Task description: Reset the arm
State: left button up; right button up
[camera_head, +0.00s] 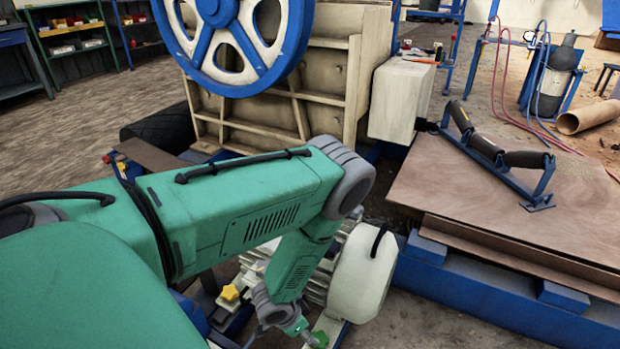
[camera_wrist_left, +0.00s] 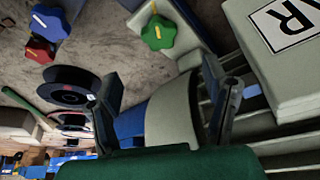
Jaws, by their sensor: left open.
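My left arm (camera_head: 240,205), green with grey joints, comes in from the left. It bends at a grey elbow, and its forearm hangs down in front of the jaw crusher (camera_head: 330,70). The left gripper shows in the wrist view (camera_wrist_left: 165,105) with its two dark fingers spread apart. A pale rounded part (camera_wrist_left: 172,118) and a blue patch show between and behind the fingers; I cannot tell how near they are. In the head view the hand is small, low at the bottom edge, beside a white rounded housing (camera_head: 362,272). My right gripper is not in view.
Blue (camera_wrist_left: 50,22), red (camera_wrist_left: 40,50) and green (camera_wrist_left: 158,32) star knobs stand near the hand. A yellow knob (camera_head: 230,293) is left of the forearm. A roller frame (camera_head: 498,155) lies on brown boards (camera_head: 440,190) at right. Floor is open at left.

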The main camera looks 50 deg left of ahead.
pick_arm(q)
jog(key=s+d+r+n+g+y, duration=0.1)
jog(key=s+d+r+g, duration=0.1)
jog(key=s+d+r, duration=0.35)
jog(key=s+d+r+n+g, duration=0.1)
jog(key=s+d+r+g, duration=0.1)
jog(key=s+r, duration=0.65)
notch_tip(320, 180, up, 16)
jog(key=s+p, duration=0.1)
jog(key=p, duration=1.4)
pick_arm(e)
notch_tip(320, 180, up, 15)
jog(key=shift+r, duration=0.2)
pick_arm(q)
jog(key=shift+s+d+f, duration=0.1)
jog(key=shift+f, duration=0.05)
jog(key=shift+c, duration=0.4)
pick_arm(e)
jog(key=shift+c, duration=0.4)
